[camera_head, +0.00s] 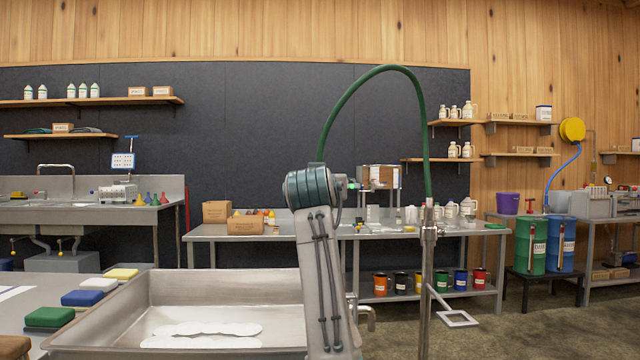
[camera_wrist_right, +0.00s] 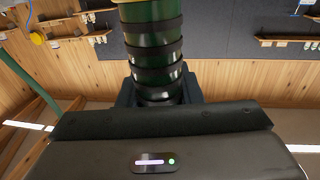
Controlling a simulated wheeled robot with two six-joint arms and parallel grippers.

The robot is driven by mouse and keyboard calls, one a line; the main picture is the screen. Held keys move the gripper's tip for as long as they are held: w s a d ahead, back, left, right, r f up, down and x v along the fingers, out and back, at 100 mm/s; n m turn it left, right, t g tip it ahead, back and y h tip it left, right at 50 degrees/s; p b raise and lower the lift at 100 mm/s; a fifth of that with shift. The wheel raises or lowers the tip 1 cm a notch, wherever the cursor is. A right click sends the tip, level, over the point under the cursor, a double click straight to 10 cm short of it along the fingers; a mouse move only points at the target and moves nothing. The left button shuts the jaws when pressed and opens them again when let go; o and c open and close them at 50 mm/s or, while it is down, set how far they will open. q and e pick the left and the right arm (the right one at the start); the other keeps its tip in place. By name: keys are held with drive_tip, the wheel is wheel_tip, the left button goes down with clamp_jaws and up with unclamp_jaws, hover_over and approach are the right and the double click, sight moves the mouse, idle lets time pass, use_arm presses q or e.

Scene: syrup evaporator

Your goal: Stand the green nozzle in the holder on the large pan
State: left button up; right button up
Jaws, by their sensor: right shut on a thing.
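The green nozzle (camera_wrist_right: 153,50) is a green cylinder with black bands in the right wrist view. My right gripper (camera_wrist_right: 158,92) is shut around it. In the head view my right arm rises from the bottom middle and hides the gripper and nozzle. A green hose (camera_head: 375,72) arches up from behind my arm and comes down to a metal post (camera_head: 428,250) on the right. The large pan (camera_head: 105,325) stands in front, with white patches in it. I cannot make out the holder for certain; my arm covers the pan's right part. My left gripper is not in view.
Yellow, blue and green blocks (camera_head: 82,298) lie left of the pan. A steel bench (camera_head: 265,235) with boxes and mugs stands behind. Green and blue drums (camera_head: 531,245) stand at the right.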

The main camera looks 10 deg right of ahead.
drive_tip(key=shift+f+b, duration=0.45)
drive_tip(key=shift+f, duration=0.6)
drive_tip(key=shift+f, duration=0.35)
drive_tip(key=shift+f+b, duration=0.95)
drive_tip(key=shift+f, duration=0.95)
drive_tip(key=shift+f, duration=0.35)
drive_tip(key=shift+f+b, duration=0.45)
drive_tip(key=shift+f, duration=0.3)
drive_tip(key=shift+f, duration=0.5)
drive_tip(key=shift+f, duration=0.35)
drive_tip(key=shift+f, duration=0.1)
drive_tip(key=shift+f+b, duration=0.7)
drive_tip(key=shift+b, duration=0.25)
